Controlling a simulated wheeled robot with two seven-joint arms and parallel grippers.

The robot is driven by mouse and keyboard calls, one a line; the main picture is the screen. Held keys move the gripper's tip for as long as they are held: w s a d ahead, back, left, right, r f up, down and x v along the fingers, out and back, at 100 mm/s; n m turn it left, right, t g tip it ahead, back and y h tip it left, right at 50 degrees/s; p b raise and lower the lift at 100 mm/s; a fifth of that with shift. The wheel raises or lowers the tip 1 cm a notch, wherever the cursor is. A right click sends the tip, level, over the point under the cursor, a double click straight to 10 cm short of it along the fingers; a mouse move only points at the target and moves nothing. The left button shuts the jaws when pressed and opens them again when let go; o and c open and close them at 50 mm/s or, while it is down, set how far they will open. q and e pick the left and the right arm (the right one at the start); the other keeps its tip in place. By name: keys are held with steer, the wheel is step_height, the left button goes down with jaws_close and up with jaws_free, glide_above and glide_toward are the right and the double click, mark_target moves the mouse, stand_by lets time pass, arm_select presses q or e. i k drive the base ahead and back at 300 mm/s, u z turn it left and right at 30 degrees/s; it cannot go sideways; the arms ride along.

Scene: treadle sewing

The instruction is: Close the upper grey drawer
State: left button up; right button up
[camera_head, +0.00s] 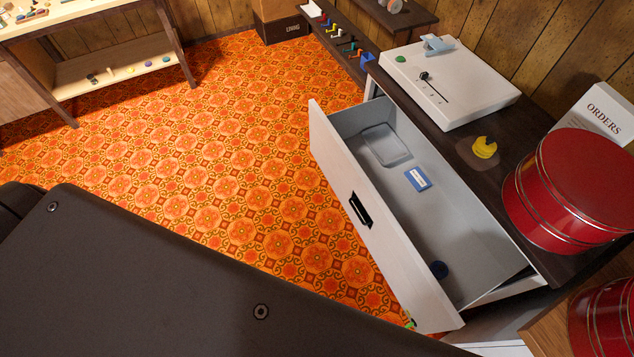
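The upper grey drawer (334,165) is pulled far out of the cabinet (516,235) on the right. Its pale front panel with a dark handle (360,210) faces the open floor at left.
A white device (450,85), a yellow item (484,148), a red tin (575,190) and an ORDERS card (598,112) stand on the dark cabinet top. Patterned orange floor (220,150) is clear left of the drawer. A wooden shelf table (110,62) stands at back left.

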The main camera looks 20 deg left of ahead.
mark_target(405, 230)
steer(key=z, duration=1.35)
steer(key=k, duration=1)
steer(key=u, duration=1.05)
steer(key=i, duration=0.5)
steer(key=z, duration=0.05)
